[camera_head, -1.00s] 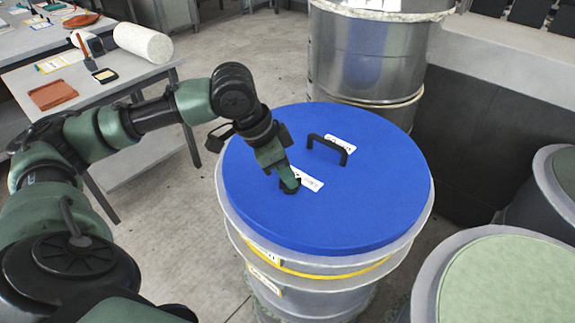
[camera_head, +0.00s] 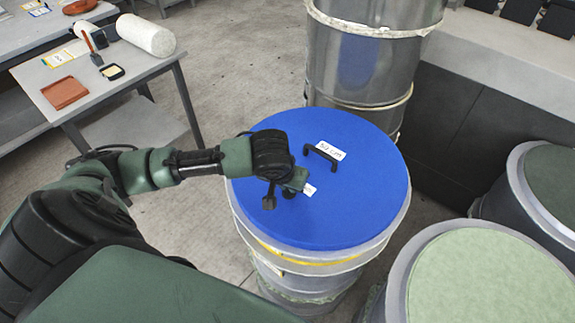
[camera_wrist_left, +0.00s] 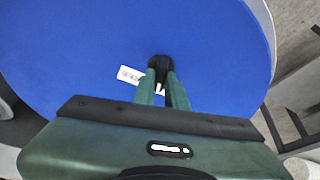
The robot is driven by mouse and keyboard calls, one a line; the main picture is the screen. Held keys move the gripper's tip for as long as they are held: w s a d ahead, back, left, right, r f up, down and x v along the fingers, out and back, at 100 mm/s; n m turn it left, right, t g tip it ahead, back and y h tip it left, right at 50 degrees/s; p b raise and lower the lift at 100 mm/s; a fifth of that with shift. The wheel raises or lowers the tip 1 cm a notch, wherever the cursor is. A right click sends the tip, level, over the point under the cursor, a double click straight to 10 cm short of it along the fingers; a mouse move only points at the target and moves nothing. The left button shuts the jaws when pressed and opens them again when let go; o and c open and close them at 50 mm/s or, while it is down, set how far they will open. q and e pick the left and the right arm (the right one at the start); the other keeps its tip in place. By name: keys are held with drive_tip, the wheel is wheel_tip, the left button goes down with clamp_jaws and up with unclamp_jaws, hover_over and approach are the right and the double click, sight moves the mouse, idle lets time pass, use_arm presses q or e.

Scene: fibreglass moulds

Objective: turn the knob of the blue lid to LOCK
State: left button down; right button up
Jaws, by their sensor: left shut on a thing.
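The blue lid (camera_head: 350,212) lies flat on a grey drum (camera_head: 300,268) in the head view. It has a black bar handle (camera_head: 322,152) with a white label beside it. The dark knob (camera_wrist_left: 160,63) shows in the left wrist view at the tips of my left gripper (camera_wrist_left: 161,74), which is shut on it. A white label (camera_wrist_left: 130,75) lies just left of the knob, its writing too small to read. In the head view my left gripper (camera_head: 290,188) covers most of the knob. My right gripper is in neither view.
A shiny metal drum (camera_head: 360,65) stands behind the lid. A drum with a pale green top (camera_head: 490,275) stands at the front right, and another with a dark green top (camera_head: 555,180) at the right. A grey table (camera_head: 140,70) with tools is at the back left.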

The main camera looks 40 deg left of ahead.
use_arm(q)
drive_tip(key=n+p, duration=0.2)
drive_tip(key=p, duration=0.1)
drive_tip(key=n+y+p, duration=0.1)
drive_tip(key=shift+d+r, duration=0.15)
drive_tip(key=shift+r, duration=0.1)
drive_tip(key=shift+f+n+g+y+p, duration=0.2)
drive_tip(key=shift+n+g+y+p, duration=0.15)
drive_tip(key=shift+n+p, duration=0.85)
drive_tip(key=c, duration=1.4)
unclamp_jaws()
drive_tip(key=shift+c, duration=0.2)
drive_tip(key=b+v, duration=0.1)
drive_tip(key=v, duration=0.6)
drive_tip(key=shift+r, duration=0.3)
drive_tip(key=shift+s+d, duration=0.1)
drive_tip(key=shift+d, duration=0.1)
